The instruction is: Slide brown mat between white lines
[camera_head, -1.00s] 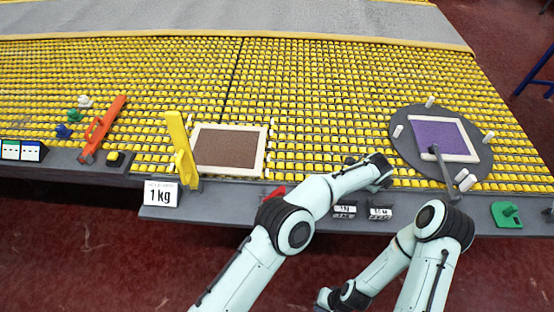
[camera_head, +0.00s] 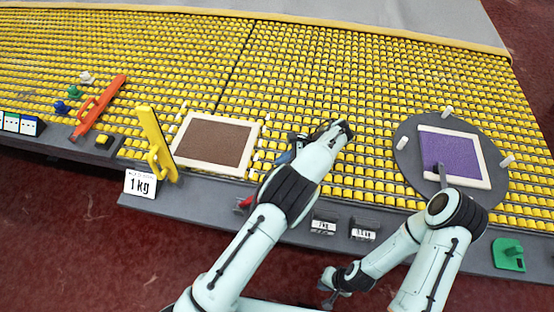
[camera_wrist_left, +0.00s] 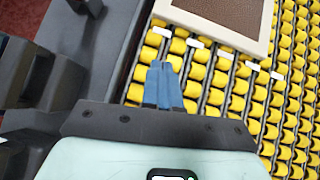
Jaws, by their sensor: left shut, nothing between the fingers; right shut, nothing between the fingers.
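The brown mat (camera_head: 213,141) with its cream border lies on the yellow rollers near the front edge; a corner of it shows in the left wrist view (camera_wrist_left: 232,12). Short white dashes (camera_head: 256,156) form a line along its right side, and others (camera_head: 182,110) show by its upper left. In the left wrist view white dashes (camera_wrist_left: 253,64) run beside the cream border. My left gripper (camera_head: 284,157), with blue fingers (camera_wrist_left: 163,84), is shut and empty, right of the mat and apart from it. My right gripper (camera_head: 329,298) is low in front of the conveyor, shut, small in view.
A yellow upright handle (camera_head: 152,137) and a 1 kg sign (camera_head: 140,184) stand left of the mat. An orange bar (camera_head: 101,104) lies farther left. A round grey plate (camera_head: 407,170) with a purple mat (camera_head: 452,155) is at right. Rollers behind the mat are clear.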

